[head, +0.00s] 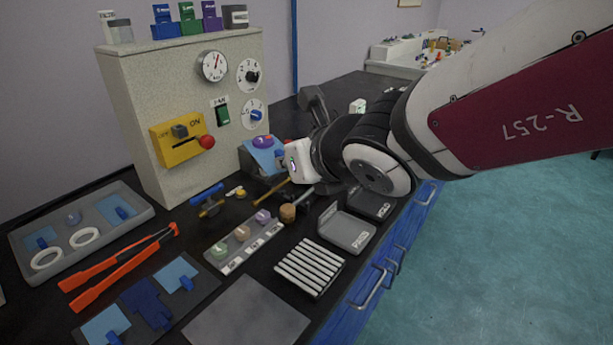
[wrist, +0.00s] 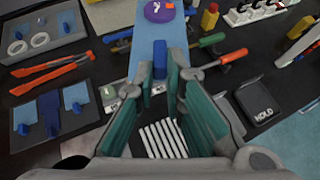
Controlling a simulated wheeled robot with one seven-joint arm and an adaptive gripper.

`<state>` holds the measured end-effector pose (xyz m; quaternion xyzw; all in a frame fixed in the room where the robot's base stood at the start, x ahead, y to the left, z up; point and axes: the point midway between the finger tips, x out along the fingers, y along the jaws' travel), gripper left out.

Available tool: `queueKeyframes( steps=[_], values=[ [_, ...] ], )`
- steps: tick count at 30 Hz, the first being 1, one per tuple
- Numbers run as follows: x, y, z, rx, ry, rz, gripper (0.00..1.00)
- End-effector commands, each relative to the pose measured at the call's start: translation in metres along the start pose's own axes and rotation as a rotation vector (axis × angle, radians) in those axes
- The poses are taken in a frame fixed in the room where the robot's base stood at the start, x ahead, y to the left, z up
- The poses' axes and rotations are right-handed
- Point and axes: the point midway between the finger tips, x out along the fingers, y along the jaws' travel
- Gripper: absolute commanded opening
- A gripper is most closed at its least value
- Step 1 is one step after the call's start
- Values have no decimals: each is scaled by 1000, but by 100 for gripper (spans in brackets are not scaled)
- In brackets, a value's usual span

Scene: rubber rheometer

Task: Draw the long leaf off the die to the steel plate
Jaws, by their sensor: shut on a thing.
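The long leaf (wrist: 146,38) is a light-blue strip that runs from the top of the wrist view down between my fingers. A purple round piece (wrist: 158,10) lies on its far end. My gripper (wrist: 160,78) is shut on the upright dark-blue tab (wrist: 160,58) at the leaf's near end. In the head view the leaf (head: 262,158) shows in front of the grey-beige machine, partly behind my gripper. The die under it is hard to make out. A flat grey plate (head: 247,318), seemingly the steel plate, lies bare at the bottom of the head view.
A dark mat (head: 204,272) with blue pieces lies left of the plate, and orange tongs (head: 118,270) beyond it. A ribbed white rack (head: 308,268), labelled trays (head: 347,232) and a strip of numbered pieces (head: 243,240) crowd the bench's front.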

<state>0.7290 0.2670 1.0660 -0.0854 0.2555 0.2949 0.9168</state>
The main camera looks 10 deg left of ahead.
Motion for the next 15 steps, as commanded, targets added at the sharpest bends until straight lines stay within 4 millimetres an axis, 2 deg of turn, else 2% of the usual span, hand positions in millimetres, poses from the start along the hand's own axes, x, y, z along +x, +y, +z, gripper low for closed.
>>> queueKeyframes(
  steps=[15],
  values=[
    [0, 29, -23, -23, -2, 34, 0]
  ],
)
